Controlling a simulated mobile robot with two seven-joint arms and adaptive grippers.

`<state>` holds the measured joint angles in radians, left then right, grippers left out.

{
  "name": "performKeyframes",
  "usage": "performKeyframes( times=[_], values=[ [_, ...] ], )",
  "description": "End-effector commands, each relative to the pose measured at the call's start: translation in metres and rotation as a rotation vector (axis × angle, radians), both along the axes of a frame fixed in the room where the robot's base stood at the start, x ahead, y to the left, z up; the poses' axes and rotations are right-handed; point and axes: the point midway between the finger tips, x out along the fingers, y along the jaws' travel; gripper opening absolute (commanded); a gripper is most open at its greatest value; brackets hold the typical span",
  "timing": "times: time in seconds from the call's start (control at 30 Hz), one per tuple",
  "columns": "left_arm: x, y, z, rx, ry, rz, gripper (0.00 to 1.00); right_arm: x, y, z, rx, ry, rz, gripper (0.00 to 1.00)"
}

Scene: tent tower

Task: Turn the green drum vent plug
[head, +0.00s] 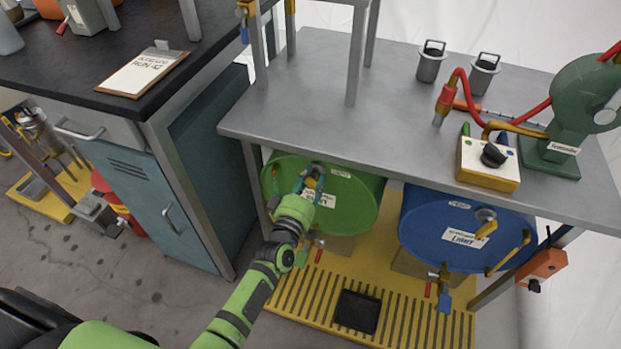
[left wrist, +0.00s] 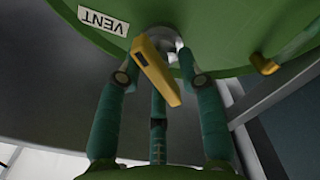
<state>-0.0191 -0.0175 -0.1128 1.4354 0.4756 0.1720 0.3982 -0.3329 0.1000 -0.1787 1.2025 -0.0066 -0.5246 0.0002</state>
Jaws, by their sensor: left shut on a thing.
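The green drum (head: 345,205) lies on its side under the grey table, its round end facing me. My left gripper (head: 312,178) is at the upper part of that end and mostly hides the plug in the head view. In the left wrist view, the vent plug (left wrist: 158,68) has a yellow bar handle, tilted, on a silver fitting beside a "VENT" label (left wrist: 103,20). The fingers of my left gripper (left wrist: 160,60) are closed around the plug from both sides, with a third finger below. My right gripper is not in view.
A blue drum (head: 460,255) with a similar yellow-handled plug lies to the right. The grey table (head: 320,110) overhangs both drums. A teal cabinet (head: 150,190) stands close on the left. A black tray (head: 357,311) lies on the yellow slatted platform (head: 305,295) below.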

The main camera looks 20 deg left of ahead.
Motion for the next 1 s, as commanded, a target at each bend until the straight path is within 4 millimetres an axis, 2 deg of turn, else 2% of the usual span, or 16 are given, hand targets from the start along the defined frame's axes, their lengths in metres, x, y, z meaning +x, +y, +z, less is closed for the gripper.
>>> performKeyframes(
  times=[0.4, 1.0],
  values=[
    [0.0004, 0.0006, 0.0000, -0.214, 0.006, -0.002, 0.05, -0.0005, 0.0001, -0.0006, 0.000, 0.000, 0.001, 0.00],
    [0.0005, 0.0009, 0.0005, -0.253, 0.006, -0.002, 0.05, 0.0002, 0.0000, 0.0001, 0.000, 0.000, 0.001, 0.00]
  ],
)
